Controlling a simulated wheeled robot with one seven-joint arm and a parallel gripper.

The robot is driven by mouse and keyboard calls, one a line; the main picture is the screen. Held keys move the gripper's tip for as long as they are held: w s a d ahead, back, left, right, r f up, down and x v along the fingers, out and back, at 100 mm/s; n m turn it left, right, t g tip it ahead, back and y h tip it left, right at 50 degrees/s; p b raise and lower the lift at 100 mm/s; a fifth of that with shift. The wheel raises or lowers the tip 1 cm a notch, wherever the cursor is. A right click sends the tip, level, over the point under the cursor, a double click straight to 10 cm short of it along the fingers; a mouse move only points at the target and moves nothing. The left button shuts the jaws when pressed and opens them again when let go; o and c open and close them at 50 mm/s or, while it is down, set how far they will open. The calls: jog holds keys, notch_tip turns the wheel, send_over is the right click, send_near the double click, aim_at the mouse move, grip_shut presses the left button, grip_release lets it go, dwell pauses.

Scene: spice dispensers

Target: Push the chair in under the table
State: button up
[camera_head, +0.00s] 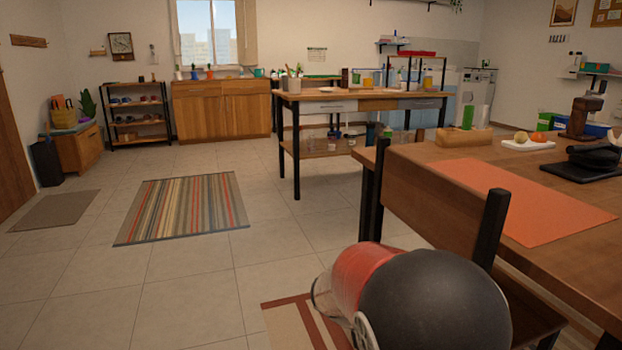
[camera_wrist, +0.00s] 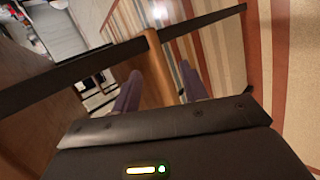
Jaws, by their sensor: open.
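The chair (camera_head: 432,205) stands at the near left side of the table (camera_head: 590,262), with its brown wooden backrest between two black posts. Part of its seat shows low down, behind my arm. In the wrist view, a wooden edge of the chair (camera_wrist: 155,58) runs between the two fingers of my gripper (camera_wrist: 158,88), and a black bar crosses just beyond them. My gripper is open, one finger on each side of that edge. I cannot tell whether the fingers touch it. In the head view my arm hides my gripper and the near part of the chair.
An orange mat (camera_head: 530,200), a wooden box (camera_head: 465,137) and a white plate (camera_head: 528,144) lie on the table. A beige and red rug (camera_head: 300,318) lies under the chair area. A workbench (camera_head: 350,103) stands behind. The tiled floor to the left is clear around a striped rug (camera_head: 185,208).

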jog(key=s+a+r+t+y+p, duration=0.2)
jog(key=s+r+t+y+p, duration=0.1)
jog(key=s+r, duration=0.5)
jog(key=s+a+r+t+y+p, duration=0.2)
jog(key=s+r+y, duration=0.4)
jog(key=s+r, duration=0.3)
jog(key=shift+s+r+m+t+y+p, duration=0.15)
jog(key=shift+r+m+t+y+p, duration=0.2)
jog(key=shift+p, duration=0.55)
